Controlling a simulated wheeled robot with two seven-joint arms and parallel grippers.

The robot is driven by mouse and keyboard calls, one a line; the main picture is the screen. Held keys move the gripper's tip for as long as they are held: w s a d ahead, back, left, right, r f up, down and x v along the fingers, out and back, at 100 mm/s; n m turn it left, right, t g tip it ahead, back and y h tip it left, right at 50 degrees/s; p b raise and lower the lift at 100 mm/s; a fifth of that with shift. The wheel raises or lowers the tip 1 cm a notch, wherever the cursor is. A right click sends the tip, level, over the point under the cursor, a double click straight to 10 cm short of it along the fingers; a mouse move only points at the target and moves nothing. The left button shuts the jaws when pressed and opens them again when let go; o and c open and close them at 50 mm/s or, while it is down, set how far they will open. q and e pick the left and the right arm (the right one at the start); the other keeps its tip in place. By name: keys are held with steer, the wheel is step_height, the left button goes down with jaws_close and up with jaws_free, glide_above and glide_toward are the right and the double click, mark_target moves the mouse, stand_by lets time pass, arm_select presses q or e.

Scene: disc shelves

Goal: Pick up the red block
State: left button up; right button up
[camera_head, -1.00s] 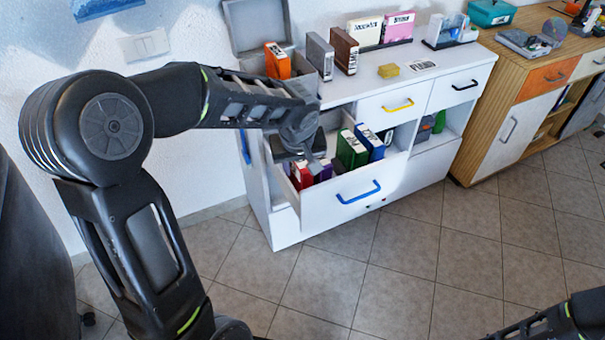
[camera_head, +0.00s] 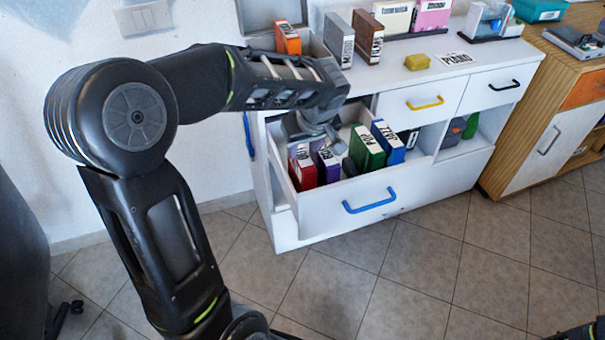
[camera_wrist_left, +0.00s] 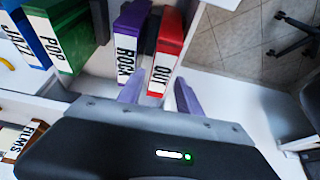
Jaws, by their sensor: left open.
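The red block (camera_head: 303,168) stands in the open drawer (camera_head: 350,205) at its left end, beside a purple block (camera_head: 328,164). In the left wrist view the red block (camera_wrist_left: 170,40) bears the label OUT, next to the purple ROCK block (camera_wrist_left: 130,40). My left gripper (camera_head: 328,140) is over the drawer, just behind and above these blocks. In the left wrist view the open fingers of my left gripper (camera_wrist_left: 160,94) appear one on each side of the red block's near end. I cannot tell whether they touch it. My right gripper is not in view.
Green (camera_head: 366,147) and blue (camera_head: 388,142) blocks stand farther right in the drawer. The floor in front is clear.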

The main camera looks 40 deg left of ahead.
arm_select(q)
steer(key=shift+x, duration=1.3)
steer(key=shift+f, duration=0.1)
steer(key=shift+x, duration=2.5)
steer(key=shift+s+d+f, duration=0.1)
steer(key=shift+s, duration=0.05)
jaws_close()
